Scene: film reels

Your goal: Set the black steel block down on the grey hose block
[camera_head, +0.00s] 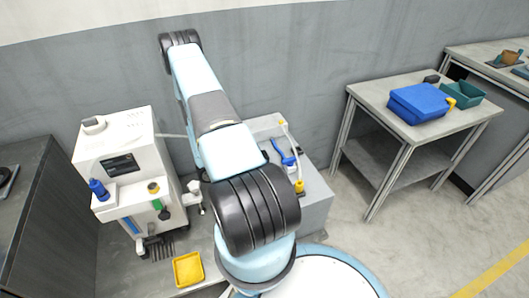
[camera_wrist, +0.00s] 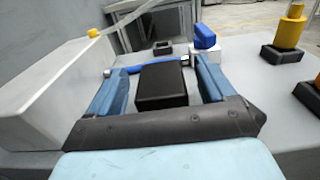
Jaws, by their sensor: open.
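A black block (camera_wrist: 162,88), which looks like the black steel block, lies between the two blue fingers of my gripper (camera_wrist: 162,67) in the wrist view. The fingers are apart, with a gap visible on each side of the block. A long pale grey block (camera_wrist: 50,85) stands to the left of the gripper, with a pale hose and yellow fitting (camera_wrist: 93,33) at its far top edge. I cannot tell for sure that this is the grey hose block. In the head view my arm hides the black block and most of the gripper.
A yellow-topped fitting on a black base (camera_wrist: 285,40) stands to the right. A blue object (camera_wrist: 204,37) lies beyond the gripper. In the head view a white machine (camera_head: 120,155) and yellow tray (camera_head: 188,269) are at left, and a table (camera_head: 375,95) with a blue case (camera_head: 418,103) at right.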

